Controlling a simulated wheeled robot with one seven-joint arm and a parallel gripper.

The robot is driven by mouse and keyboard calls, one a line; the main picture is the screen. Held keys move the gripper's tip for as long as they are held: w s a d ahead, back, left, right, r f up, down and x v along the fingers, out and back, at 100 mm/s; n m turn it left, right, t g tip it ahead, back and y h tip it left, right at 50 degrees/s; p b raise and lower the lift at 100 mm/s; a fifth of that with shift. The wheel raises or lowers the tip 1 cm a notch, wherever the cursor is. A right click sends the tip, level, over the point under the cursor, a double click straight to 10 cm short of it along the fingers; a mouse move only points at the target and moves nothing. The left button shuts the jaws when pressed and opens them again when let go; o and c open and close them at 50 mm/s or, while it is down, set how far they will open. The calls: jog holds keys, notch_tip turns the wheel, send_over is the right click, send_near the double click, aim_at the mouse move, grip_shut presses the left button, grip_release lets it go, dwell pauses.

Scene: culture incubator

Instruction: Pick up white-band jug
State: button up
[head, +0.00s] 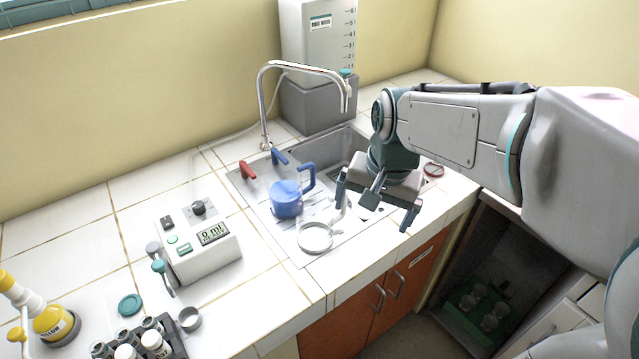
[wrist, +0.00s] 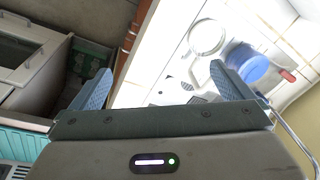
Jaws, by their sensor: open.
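The white-band jug (head: 315,237) appears as a clear vessel with a white ring and a pale upright handle, standing on the draining area at the front of the sink. Its ring also shows in the wrist view (wrist: 207,38), beyond the finger at the right. A blue jug (head: 286,198) with a blue handle stands just behind it and also shows in the wrist view (wrist: 248,63). My gripper (head: 375,204) is open and empty, above the sink area to the right of both jugs. One finger partly overlaps the view near the pale handle; I cannot tell any contact.
A tap (head: 266,105) arches over the sink (head: 350,147). A dispenser (head: 205,250) stands left of it. A tube rack (head: 172,347), a small metal cup (head: 190,319) and a yellow bottle (head: 55,325) are at front left. A large tank (head: 315,50) stands behind.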

jog(key=w+a+r+m+g+p, duration=0.25)
jog(key=w+a+m, duration=0.35)
jog(key=w+a, duration=0.35)
jog(key=p, duration=0.1)
send_near(317, 213)
jog(key=shift+t+h, duration=0.4)
jog(key=shift+t, duration=0.05)
jog(key=s+f, duration=0.1)
jog(key=f, duration=0.1)
jog(key=s+f, duration=0.2)
jog(key=s+a+f, duration=0.1)
jog(key=f, duration=0.1)
jog(key=shift+s, duration=0.25)
jog(key=c, duration=1.1)
